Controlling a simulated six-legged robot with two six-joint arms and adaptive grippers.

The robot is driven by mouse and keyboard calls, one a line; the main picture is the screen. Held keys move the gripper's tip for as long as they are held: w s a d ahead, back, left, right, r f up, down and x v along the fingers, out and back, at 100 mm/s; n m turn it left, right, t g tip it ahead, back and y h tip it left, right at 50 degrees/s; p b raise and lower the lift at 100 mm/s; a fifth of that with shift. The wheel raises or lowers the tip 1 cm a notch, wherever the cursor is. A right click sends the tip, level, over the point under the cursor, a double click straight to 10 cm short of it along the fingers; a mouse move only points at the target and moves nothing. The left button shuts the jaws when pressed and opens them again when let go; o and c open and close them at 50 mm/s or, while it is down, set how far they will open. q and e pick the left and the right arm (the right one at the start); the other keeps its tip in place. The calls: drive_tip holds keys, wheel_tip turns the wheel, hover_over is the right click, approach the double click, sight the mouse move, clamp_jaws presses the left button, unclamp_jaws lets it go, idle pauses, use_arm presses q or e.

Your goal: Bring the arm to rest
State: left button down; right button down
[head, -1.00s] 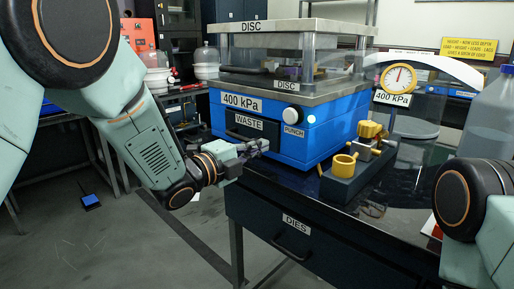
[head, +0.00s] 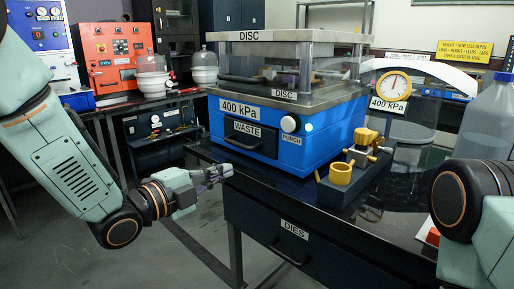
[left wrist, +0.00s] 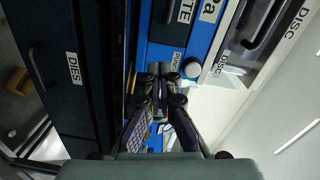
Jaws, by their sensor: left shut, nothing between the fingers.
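My left gripper (head: 224,171) is shut and empty in the head view. It is left of the blue press with the "WASTE" drawer (head: 243,133) and near the left edge of the black bench top. In the left wrist view its fingers (left wrist: 162,78) come together at the middle, with the blue press front (left wrist: 160,58) beyond them. My left arm (head: 75,170) comes in from the left, bent at the wrist. My right arm (head: 462,205) shows only in part at the right edge, and its gripper is not in view.
The bench has a "DIES" drawer (head: 292,240) below its top. A yellow cup-like die (head: 342,172) and brass parts stand on a dark block right of the press. A dial gauge (head: 393,86) and a large bottle (head: 490,120) stand further right. Open floor lies left of the bench.

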use_arm(q)
drive_tip(key=s+a+f+n+g+y, duration=0.2)
drive_tip(key=s+a+f+n+y, duration=0.15)
drive_tip(key=f+n, duration=0.35)
drive_tip(key=s+a+f+n+g+y, duration=0.2)
drive_tip(key=s+f+n, duration=0.25)
drive_tip(key=f, duration=0.35)
drive_tip(key=s+a+f+n+g+y, duration=0.1)
drive_tip(key=s+a+f+n+y, duration=0.15)
drive_tip(key=f+n, duration=0.5)
drive_tip(key=s+a+f+n+g+y, duration=0.1)
drive_tip(key=s+f+g, duration=0.3)
drive_tip(key=s+f, duration=0.4)
drive_tip(key=s+a+f+n+g+y, duration=0.1)
drive_tip(key=s+f+n+g, duration=0.2)
drive_tip(key=s, duration=1.7)
wheel_tip(320, 180, down, 5)
drive_tip(key=shift+s+a+r+g+y, duration=0.1)
drive_tip(key=shift+s+a+g+y, duration=0.2)
drive_tip(key=shift+g, duration=0.7)
